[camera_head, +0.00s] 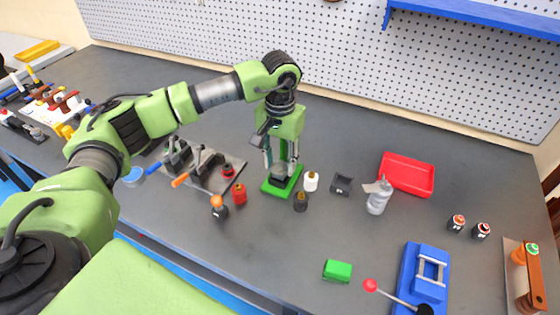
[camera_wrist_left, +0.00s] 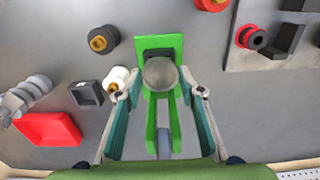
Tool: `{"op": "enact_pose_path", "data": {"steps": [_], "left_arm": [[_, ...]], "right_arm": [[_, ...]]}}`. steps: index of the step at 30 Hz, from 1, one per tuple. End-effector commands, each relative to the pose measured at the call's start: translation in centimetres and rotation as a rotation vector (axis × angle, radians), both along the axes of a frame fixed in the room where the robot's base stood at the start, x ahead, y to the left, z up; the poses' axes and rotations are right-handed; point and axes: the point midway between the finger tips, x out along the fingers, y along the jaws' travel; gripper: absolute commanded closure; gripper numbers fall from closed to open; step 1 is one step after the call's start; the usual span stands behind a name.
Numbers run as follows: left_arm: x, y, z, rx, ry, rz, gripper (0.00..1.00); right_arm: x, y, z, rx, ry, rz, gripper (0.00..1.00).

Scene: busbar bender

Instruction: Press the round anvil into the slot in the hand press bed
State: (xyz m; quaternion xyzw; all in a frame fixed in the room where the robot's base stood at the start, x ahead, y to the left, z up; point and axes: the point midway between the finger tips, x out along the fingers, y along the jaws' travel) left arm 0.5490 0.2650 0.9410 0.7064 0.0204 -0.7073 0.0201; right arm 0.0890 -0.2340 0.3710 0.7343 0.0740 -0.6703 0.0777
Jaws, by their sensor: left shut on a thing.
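The green hand press (camera_head: 285,186) stands mid-table in the head view; its green base also shows in the left wrist view (camera_wrist_left: 158,42). The round anvil (camera_wrist_left: 160,75) is a grey, smooth disc over the press bed in the wrist view. My left gripper (camera_head: 281,163) points down at the press from above. In the wrist view my left gripper (camera_wrist_left: 160,94) has its teal fingers on both sides of the press and is shut on the anvil, though the contact is not clear. The slot is hidden beneath the anvil. My right gripper is out of view.
A lever tool plate (camera_head: 215,179) lies left. A red tray (camera_head: 407,174) and blue bender (camera_head: 408,277) are further right.

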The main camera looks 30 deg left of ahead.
Motion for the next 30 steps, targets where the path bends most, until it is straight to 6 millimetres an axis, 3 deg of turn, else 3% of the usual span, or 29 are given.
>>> {"op": "enact_pose_path", "data": {"steps": [30], "left_arm": [[0.05,0.02,-0.04,0.000,-0.002,0.000,0.90]], "right_arm": [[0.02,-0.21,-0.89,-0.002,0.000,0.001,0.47]]}}
